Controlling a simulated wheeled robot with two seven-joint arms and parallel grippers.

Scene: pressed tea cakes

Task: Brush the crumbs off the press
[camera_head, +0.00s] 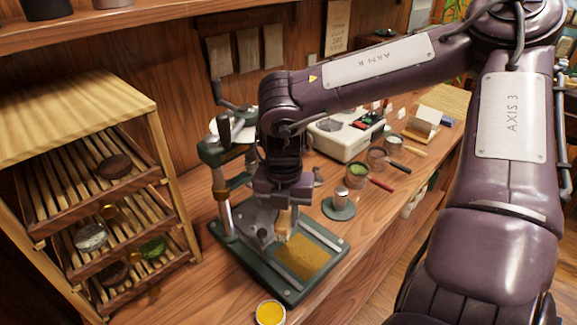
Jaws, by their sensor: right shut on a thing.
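The press (222,190) has a dark green frame with metal posts and a crank handle, and stands on the wooden counter beside the rack. Its flat base has a yellowish-brown patch (306,258) at the front right; single crumbs are too small to make out. My right gripper (285,204) points down over the base and is shut on a brush (284,226) with pale bristles. The bristle end is at or just above the base near the patch's back edge; I cannot tell if it touches. My arm hides part of the press. My left gripper is not in view.
A slatted wooden rack (155,135) with dark, pale and green tea cakes stands at the left. A yellow-filled dish (270,312) is in front of the press. A green round stand (339,208), handled cups and a white device (342,140) are to the right.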

